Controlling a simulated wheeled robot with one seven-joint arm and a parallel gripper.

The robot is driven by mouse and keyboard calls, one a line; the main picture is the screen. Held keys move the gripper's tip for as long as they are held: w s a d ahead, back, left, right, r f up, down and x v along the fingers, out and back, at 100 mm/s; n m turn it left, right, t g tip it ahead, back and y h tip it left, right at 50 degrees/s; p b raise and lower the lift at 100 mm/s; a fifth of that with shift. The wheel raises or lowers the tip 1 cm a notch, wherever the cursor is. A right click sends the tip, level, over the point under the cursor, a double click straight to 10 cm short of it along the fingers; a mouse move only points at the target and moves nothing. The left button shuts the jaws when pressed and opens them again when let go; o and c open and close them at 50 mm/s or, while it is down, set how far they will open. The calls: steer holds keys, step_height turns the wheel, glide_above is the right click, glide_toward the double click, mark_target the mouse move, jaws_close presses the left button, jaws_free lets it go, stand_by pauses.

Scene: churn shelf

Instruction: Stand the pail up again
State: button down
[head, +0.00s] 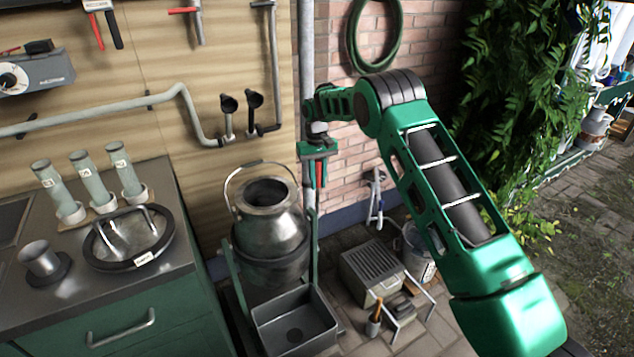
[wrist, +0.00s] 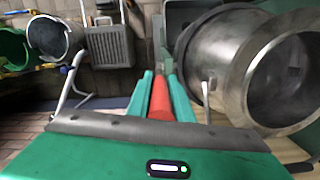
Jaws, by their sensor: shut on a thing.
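The metal pail (head: 272,240) is a wide-bodied can with a narrower open neck and a bail handle, held between green uprights. Its mouth faces up toward the head camera; it looks near upright, but a small lean is hard to judge. In the wrist view the pail (wrist: 215,62) fills the right side, close beside my fingers. My gripper (head: 318,158) is just right of the pail, by the right upright. It is shut on a red grip (wrist: 160,100), which also shows below the fingers in the head view (head: 319,176). The grip's lower end is hidden.
A grey trough (head: 293,331) sits in front of the pail. A ribbed box (head: 372,272) and a bucket (head: 418,262) stand on the paving to the right. A bench (head: 130,300) with tubes and a round lid is at left. A vertical pipe (head: 306,60) runs behind my gripper.

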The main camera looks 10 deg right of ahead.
steer(key=shift+w+d, duration=0.25)
steer(key=c, duration=1.6)
jaws_free()
steer(key=shift+a, duration=0.15)
steer(key=r, duration=0.7)
steer(key=w+r, duration=0.1)
steer(key=r, duration=0.2)
steer(key=shift+a+r, duration=0.15)
steer(key=shift+r, duration=0.2)
